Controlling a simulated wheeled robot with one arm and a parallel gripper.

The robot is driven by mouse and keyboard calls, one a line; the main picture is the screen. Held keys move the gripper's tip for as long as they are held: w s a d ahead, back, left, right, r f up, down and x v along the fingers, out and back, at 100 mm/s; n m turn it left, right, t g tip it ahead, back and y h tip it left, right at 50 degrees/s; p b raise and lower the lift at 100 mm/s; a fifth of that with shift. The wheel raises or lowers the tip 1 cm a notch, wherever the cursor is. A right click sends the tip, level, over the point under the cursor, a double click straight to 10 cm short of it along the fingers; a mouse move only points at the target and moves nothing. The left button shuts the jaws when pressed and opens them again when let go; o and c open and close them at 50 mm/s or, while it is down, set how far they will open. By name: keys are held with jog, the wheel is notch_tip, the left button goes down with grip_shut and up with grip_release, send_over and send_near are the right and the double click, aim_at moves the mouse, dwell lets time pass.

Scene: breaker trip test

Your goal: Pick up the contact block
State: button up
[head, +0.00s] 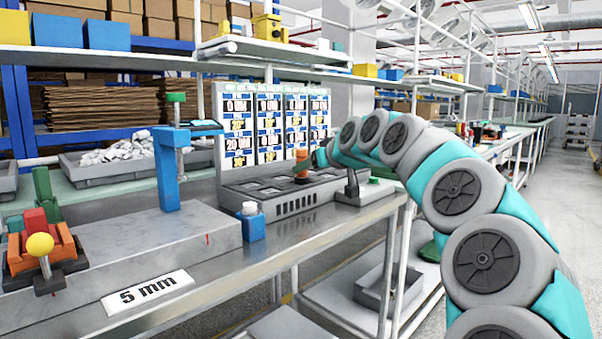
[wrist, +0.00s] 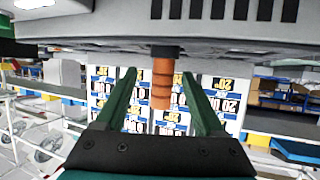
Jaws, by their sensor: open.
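An orange-brown ribbed cylinder on a dark base, apparently the contact block (head: 301,168), stands on top of the grey slotted test unit (head: 297,205). The wrist view looks upside down, and there the contact block (wrist: 162,90) hangs from the unit's edge at the top. My gripper (head: 318,158) is at the right side of the block in the head view. In the wrist view my gripper (wrist: 158,74) is open, with one green finger on each side of the block. Gaps show between the block and both fingers. Finger depth relative to the block is hard to tell.
Label panels (head: 270,125) stand behind the unit. A blue post (head: 168,170), a small blue bottle with a white cap (head: 251,224) and a "5 mm" sign (head: 147,292) are to the left. A grey stand with a lever (head: 360,190) is close on the right.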

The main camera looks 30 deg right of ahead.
aim_at(305, 172)
jog(key=x, duration=0.4)
jog(key=shift+w+a+f+p, duration=0.15)
jog(key=shift+a+f+p, duration=0.15)
jog(key=shift+f, duration=0.15)
grip_shut()
dwell(0.4)
